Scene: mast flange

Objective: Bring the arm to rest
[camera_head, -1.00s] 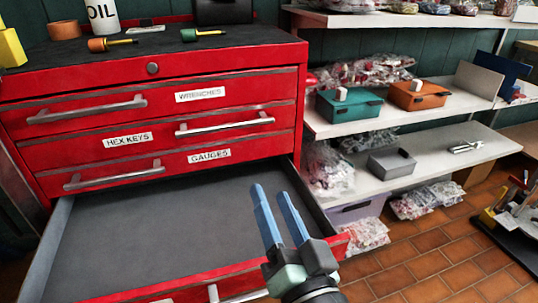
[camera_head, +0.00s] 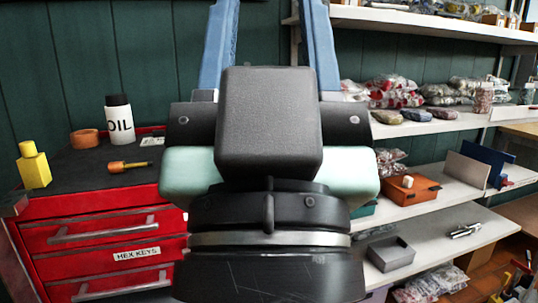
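My gripper (camera_head: 271,45) is raised close in front of the head camera, in the middle of the picture. Its two blue fingers point up and stand wide apart, with the dark palm block between their bases. The fingertips run past the top edge of the picture. No object shows between the visible parts of the fingers. The open drawer seen earlier does not show now.
The red tool chest (camera_head: 110,225) stands at the left, with an oil bottle (camera_head: 119,120), a yellow bottle (camera_head: 33,166) and an orange-handled screwdriver (camera_head: 117,167) on top. Shelves at the right hold an orange box (camera_head: 411,190), a grey bin (camera_head: 391,254) and bagged parts.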

